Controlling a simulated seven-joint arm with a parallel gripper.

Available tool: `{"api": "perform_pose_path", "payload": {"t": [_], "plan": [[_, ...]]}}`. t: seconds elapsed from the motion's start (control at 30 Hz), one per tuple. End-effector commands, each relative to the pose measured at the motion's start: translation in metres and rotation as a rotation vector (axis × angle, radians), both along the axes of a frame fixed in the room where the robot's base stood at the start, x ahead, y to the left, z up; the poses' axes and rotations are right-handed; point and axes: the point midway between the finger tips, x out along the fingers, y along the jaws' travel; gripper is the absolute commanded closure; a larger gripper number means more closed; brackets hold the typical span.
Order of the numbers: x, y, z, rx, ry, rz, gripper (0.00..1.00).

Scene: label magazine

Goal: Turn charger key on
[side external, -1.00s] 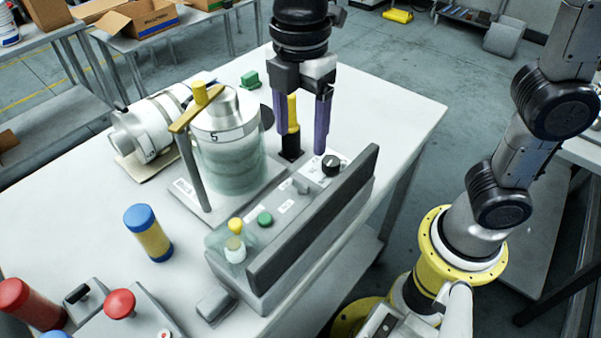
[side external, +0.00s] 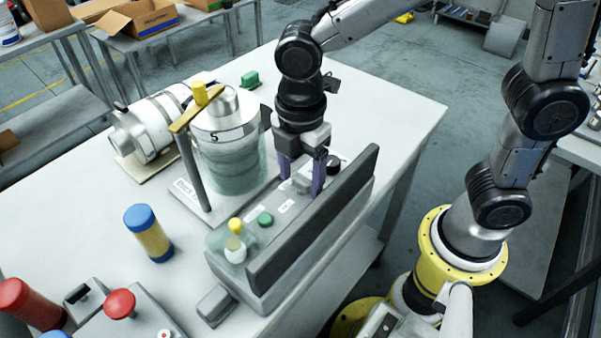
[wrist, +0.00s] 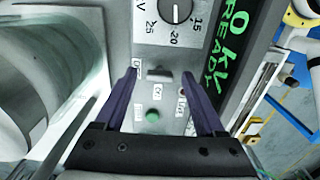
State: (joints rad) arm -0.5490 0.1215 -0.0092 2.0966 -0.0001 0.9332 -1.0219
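The charger is a grey console (side external: 240,283) with a dark upright panel along its right side in the side view. Its small grey key (wrist: 158,73) stands up from the top face, with printed labels around it; it also shows in the side view (side external: 300,184). My gripper (wrist: 158,78) is open, its two purple fingers on either side of the key. In the wrist view a gap shows between each fingertip and the key. In the side view my gripper (side external: 301,187) points down at the console top. Fingertip height above the face is hard to tell.
A green button (wrist: 152,115) and a black dial (wrist: 176,10) flank the key. The panel shows green text "kV READY" (wrist: 225,50). A clear cylinder marked 5 (side external: 230,160) stands left of my gripper. A blue-and-yellow cylinder (side external: 149,235) stands on the white table.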

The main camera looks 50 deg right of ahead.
Motion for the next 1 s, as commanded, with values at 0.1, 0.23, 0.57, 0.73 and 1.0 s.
{"api": "perform_pose_path", "payload": {"t": [0.1, 0.23, 0.57, 0.73, 1.0], "plan": [[0.0001, 0.0001, 0.0003, 0.000, 0.000, 0.000, 0.51], [0.0001, 0.0001, 0.0005, 0.000, 0.000, 0.000, 0.74], [-0.0002, 0.0001, 0.0008, 0.000, 0.000, -0.003, 1.00], [-0.0002, 0.0002, 0.0011, 0.001, 0.000, -0.033, 1.00], [0.0001, 0.0002, 0.0013, 0.001, 0.000, -0.185, 1.00]]}}
